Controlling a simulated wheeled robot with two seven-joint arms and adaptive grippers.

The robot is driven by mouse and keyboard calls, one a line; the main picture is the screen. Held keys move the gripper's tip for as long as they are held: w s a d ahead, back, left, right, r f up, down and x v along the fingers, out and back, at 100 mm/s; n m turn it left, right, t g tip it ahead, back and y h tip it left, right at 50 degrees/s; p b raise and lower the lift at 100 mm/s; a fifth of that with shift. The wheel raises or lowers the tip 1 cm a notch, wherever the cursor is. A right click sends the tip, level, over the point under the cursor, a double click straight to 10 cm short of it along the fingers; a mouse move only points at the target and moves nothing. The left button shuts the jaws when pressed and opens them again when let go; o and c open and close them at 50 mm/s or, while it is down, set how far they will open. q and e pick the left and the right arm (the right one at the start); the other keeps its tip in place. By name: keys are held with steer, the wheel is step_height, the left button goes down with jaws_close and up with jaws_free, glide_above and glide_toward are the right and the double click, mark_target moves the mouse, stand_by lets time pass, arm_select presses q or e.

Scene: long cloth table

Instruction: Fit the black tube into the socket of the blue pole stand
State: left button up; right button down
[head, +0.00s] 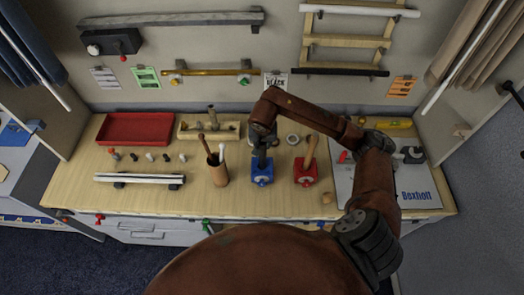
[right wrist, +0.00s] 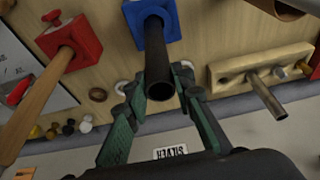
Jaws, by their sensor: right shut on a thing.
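The blue pole stand (head: 262,174) is on the table near the middle, and it shows at the top of the right wrist view (right wrist: 152,22). The black tube (right wrist: 157,60) stands roughly upright over it, its open upper end facing the wrist camera. Its lower end meets the stand at the socket; how deep it sits is not clear. My right gripper (head: 262,148) is directly above the blue stand. In the right wrist view its green-padded fingers (right wrist: 161,82) are shut on the tube near its upper end. My left gripper is not in view.
A red stand (head: 306,173) holding a wooden pole is close to the right. A brown cup (head: 217,173) with sticks stands left. Behind are a wooden holder (head: 190,131) and a red tray (head: 133,129). A white rail (head: 138,178) lies front left.

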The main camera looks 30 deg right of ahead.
mark_target(263, 156)
steer(key=x, duration=0.3)
steer(key=p+x, duration=0.1)
steer(key=shift+s+a+f, duration=0.3)
steer(key=shift+f, duration=0.2)
steer(key=c, duration=2.1)
jaws_free()
steer(key=o, duration=0.4)
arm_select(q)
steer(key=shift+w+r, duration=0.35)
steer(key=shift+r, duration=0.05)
arm_select(e)
steer(key=shift+o, duration=0.2)
